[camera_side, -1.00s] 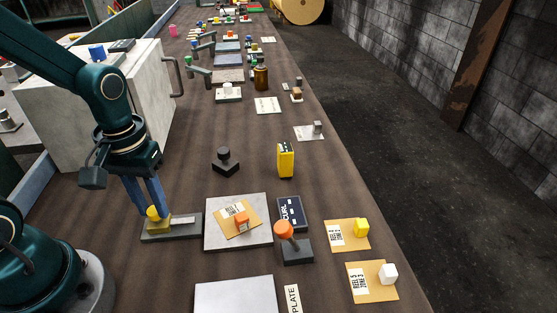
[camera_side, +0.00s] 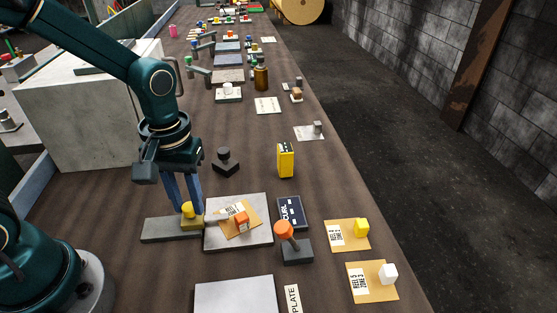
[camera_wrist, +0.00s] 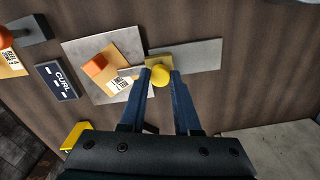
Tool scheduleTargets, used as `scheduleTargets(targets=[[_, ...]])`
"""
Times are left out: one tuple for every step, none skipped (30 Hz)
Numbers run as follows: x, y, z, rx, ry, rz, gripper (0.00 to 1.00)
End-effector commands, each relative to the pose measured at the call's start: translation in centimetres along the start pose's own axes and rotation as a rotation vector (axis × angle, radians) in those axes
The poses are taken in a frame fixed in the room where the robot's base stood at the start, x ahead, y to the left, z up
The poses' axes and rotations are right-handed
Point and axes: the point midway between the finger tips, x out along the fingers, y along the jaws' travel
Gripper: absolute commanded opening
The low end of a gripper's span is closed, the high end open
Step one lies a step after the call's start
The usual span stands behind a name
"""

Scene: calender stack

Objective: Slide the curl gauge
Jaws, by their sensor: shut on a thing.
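The curl gauge is a grey rail (camera_side: 168,230) with a yellow slider and round yellow knob (camera_side: 187,209). My gripper (camera_side: 190,213) is shut on the knob; the wrist view shows the blue fingers on either side of the knob (camera_wrist: 160,75). The slider is at the rail's right end, beside the grey plate (camera_side: 256,238). Its pale tongue (camera_wrist: 131,72) reaches over the plate to the edge of a tan card (camera_side: 231,222). An orange block (camera_side: 241,218) sits on the card, which has a white printed label. Whether the tongue touches the card is unclear.
A dark CURL sign (camera_side: 291,212) and an orange-knobbed stand (camera_side: 285,232) are right of the plate. A dark stamp-like block (camera_side: 225,161) and a yellow box (camera_side: 286,160) stand behind. Two tan cards with yellow and white blocks (camera_side: 388,274) lie at front right.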

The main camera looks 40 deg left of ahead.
Motion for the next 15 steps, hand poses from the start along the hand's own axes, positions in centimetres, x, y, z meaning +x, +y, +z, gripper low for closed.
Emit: scheduleTargets(targets=[[-0.11,0.45,-0.23,-0.003,0.008,0.011,0.0],[-0.11,0.48,-0.24,-0.003,0.009,0.012,0.0],[-0.11,0.51,-0.25,-0.004,0.009,0.013,0.0],[-0.12,0.53,-0.26,-0.004,0.009,0.014,0.0],[-0.12,0.54,-0.27,-0.005,0.01,0.015,0.0],[-0.12,0.57,-0.28,-0.005,0.01,0.016,0.0],[-0.12,0.58,-0.29,-0.004,0.011,0.016,0.0],[-0.12,0.59,-0.29,-0.004,0.011,0.016,0.0],[-0.11,0.59,-0.29,-0.004,0.011,0.016,0.35],[-0.11,0.59,-0.28,-0.004,0.01,0.016,0.46],[-0.1,0.58,-0.27,-0.003,0.01,0.016,0.58],[-0.09,0.55,-0.25,-0.003,0.01,0.015,0.61],[-0.09,0.52,-0.23,-0.003,0.009,0.014,0.61],[-0.08,0.5,-0.22,-0.003,0.008,0.013,0.61],[-0.07,0.47,-0.2,-0.003,0.007,0.012,0.61]])
